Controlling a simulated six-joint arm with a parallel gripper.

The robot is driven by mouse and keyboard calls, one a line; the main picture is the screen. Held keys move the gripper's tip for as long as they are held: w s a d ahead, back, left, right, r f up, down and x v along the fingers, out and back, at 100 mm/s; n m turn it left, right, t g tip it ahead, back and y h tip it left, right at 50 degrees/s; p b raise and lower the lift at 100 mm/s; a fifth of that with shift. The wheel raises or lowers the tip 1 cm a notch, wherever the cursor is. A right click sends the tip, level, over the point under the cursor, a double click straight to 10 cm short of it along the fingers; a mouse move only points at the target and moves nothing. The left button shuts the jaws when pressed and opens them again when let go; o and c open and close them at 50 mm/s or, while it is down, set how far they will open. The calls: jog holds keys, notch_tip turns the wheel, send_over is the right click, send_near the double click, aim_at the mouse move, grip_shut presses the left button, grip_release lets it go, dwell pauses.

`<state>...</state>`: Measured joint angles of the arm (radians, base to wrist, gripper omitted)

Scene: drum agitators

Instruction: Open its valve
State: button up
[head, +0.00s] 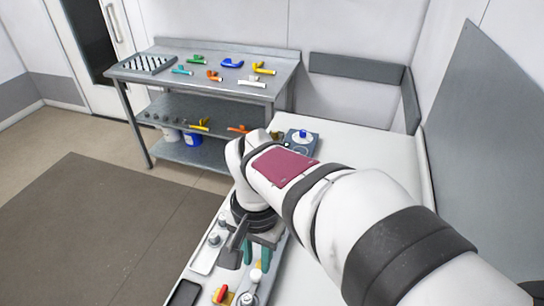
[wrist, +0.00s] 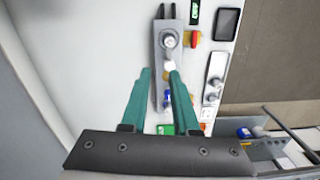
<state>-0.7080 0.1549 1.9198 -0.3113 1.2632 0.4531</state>
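No part is clearly labelled as the valve. A red and yellow knob (head: 221,293) sits on the white bench near the bottom of the head view; it also shows in the wrist view (wrist: 194,38). Beside it is a grey metal plate (wrist: 160,45) with a round silver fitting (wrist: 170,40), seen also in the head view (head: 249,298). A small white cap (wrist: 170,65) lies close to the fitting. My gripper (wrist: 160,72) has teal fingers, held apart above the plate; it shows in the head view (head: 257,252). A blue and white part (wrist: 167,100) shows between the fingers, farther down.
A black-screened device (wrist: 227,24) and a pale panel with knobs (wrist: 214,78) lie along the bench edge. A blue unit (head: 302,141) stands at the bench's far end. A grey shelf (head: 225,88) holds several coloured handles. My arm covers part of the bench.

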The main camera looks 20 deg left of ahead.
jog(key=n, duration=0.1)
send_over(222, 292)
notch_tip(222, 292, down, 4)
notch_tip(222, 292, down, 15)
jog(key=shift+r, duration=0.1)
grip_shut()
